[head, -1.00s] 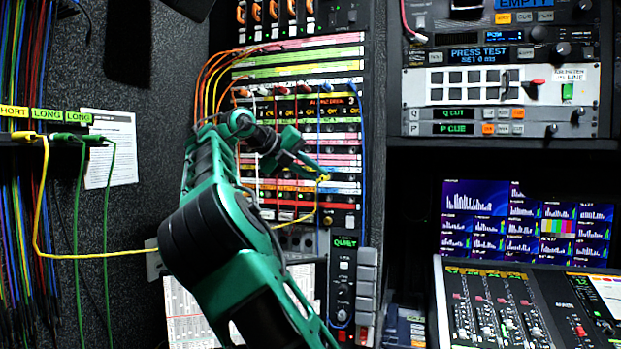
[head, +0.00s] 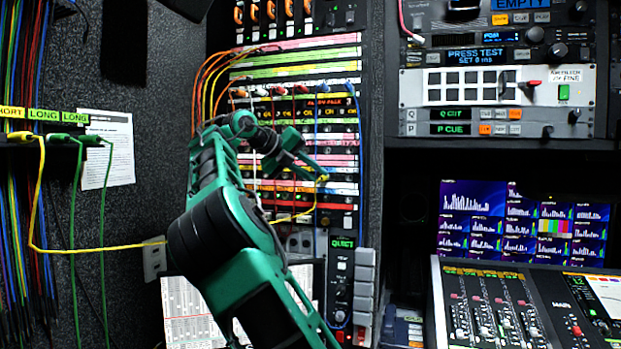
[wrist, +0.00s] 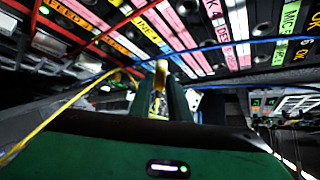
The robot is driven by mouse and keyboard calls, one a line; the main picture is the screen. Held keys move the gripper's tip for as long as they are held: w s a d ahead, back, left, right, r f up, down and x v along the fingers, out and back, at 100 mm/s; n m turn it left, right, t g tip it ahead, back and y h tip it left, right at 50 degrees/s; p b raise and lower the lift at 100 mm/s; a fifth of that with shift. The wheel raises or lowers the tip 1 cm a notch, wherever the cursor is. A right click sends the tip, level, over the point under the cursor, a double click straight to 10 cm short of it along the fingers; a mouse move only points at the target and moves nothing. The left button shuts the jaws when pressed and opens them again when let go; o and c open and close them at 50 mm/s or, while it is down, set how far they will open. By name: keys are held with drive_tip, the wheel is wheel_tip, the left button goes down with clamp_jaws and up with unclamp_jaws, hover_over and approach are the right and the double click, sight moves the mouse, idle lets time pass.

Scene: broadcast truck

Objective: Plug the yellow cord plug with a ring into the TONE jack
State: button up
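My gripper (head: 318,174) is in front of the jack panel (head: 343,188), at the right part of its lower rows. Its fingers are closed around a yellow plug (wrist: 160,76), which points up toward the labelled rows in the wrist view. The yellow plug also shows as a small spot at the fingertips in the head view (head: 323,178). A yellow cord (head: 100,248) runs from the left wall and behind my arm toward the plug. The ring on the plug is too small to make out. I cannot read a TONE label, and I cannot tell whether the plug touches a jack.
Red, orange, white and blue cords hang across the panel. A blue cord (wrist: 225,43) crosses close by my fingers in the wrist view. Green cords (head: 78,200) hang at the left wall. A QUIET unit (head: 342,265) is below the panel, and a mixing console (head: 500,310) is at right.

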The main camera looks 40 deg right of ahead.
drive_tip(key=o, duration=0.3)
drive_tip(key=v, duration=1)
drive_tip(key=shift+w+a+r, duration=0.1)
drive_tip(key=shift+a+r, duration=0.1)
drive_tip(key=shift+a, duration=0.15)
drive_tip(key=shift+d, duration=0.1)
